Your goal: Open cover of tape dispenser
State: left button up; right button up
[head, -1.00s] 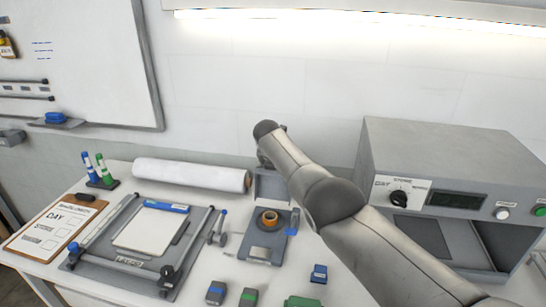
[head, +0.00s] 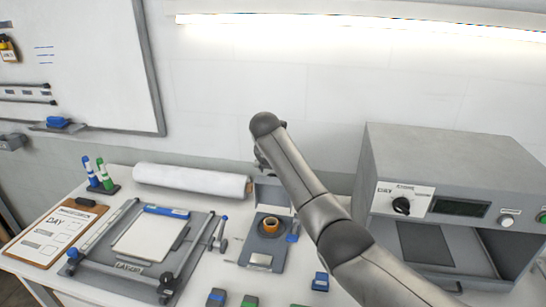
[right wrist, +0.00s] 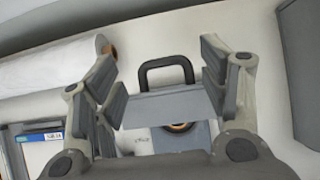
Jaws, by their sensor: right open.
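The tape dispenser (head: 262,255) is a grey box on the bench with an orange-rimmed tape roll (head: 269,227) in it. Its grey cover (head: 272,191) stands raised at the back edge, partly hidden by my right arm. In the right wrist view the cover (right wrist: 168,108) shows its black handle (right wrist: 166,63), with the tape roll partly visible behind it. My right gripper (right wrist: 161,78) is open, its fingers on either side of the cover and handle, and I see no grip on them. In the head view my arm mostly hides this gripper. My left gripper is not in view.
A white roll (head: 190,179) lies left of the cover. A grey frame with a white sheet (head: 148,236) and a clipboard (head: 55,232) are farther left. A grey machine (head: 450,170) stands at right. Small blocks, including a blue one (head: 320,282), lie in front.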

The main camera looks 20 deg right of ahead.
jog(key=shift+v, duration=2.75)
jog(key=shift+w, duration=0.15)
